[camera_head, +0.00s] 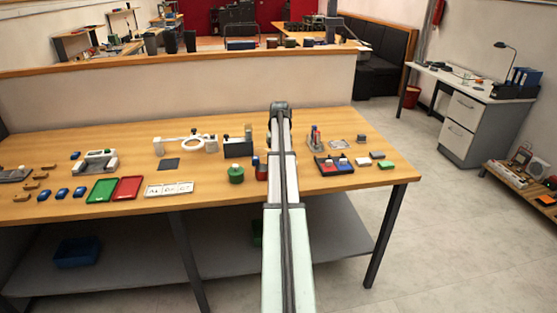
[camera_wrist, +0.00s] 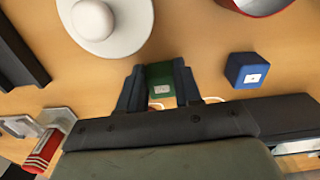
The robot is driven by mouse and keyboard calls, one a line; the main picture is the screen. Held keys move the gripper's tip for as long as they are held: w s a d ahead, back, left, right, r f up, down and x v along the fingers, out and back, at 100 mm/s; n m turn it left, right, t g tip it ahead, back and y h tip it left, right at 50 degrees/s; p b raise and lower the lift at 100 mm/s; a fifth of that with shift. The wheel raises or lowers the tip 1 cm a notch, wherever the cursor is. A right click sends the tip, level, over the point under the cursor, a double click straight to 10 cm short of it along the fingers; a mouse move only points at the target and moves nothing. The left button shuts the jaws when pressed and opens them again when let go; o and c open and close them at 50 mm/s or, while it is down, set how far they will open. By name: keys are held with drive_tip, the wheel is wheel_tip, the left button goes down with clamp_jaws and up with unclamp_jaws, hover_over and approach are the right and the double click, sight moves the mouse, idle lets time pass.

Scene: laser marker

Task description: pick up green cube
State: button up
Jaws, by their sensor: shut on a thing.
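In the wrist view a green cube (camera_wrist: 159,70) with a small white label on one face sits between the two dark fingers of my gripper (camera_wrist: 159,82). The fingers are shut on its left and right sides. Whether the cube touches the table is hard to tell. In the head view my arm hides the gripper and the green cube.
A blue cube (camera_wrist: 246,71) lies close right of the gripper, and a red round container (camera_wrist: 258,5) is beyond it. A white round object (camera_wrist: 98,28) is at upper left.

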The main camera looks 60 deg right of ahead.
drive_tip(key=c, duration=0.3)
